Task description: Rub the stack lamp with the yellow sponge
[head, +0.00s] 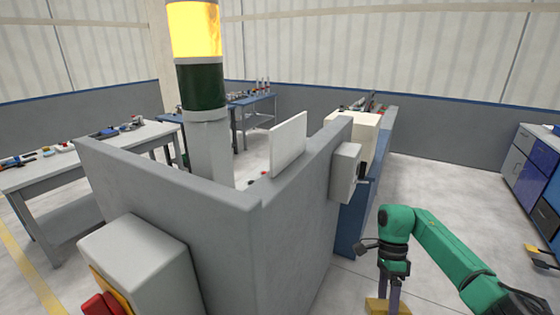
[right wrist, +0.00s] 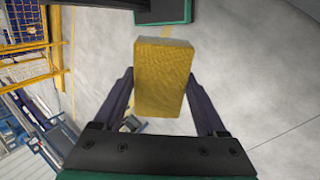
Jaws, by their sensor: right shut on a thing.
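The stack lamp (head: 200,85) stands upright behind the grey wall-like cabinet, with a glowing yellow top section, a dark green section below and a grey post. My right gripper (head: 388,297) is at the lower right of the head view, to the right of the lamp and lower than it, well apart from it. It is shut on the yellow sponge (head: 378,306), which shows as a yellow block between the fingers in the right wrist view (right wrist: 165,78). In the head view only the sponge's top shows at the bottom edge. My left gripper is not in view.
A grey cabinet (head: 180,200) with boxes on its sides stands in front of the lamp. A white panel (head: 288,145) rises on its right wall. Workbenches (head: 90,150) stand at the left. Blue drawers (head: 530,175) are at the right. Open floor (head: 440,180) lies between.

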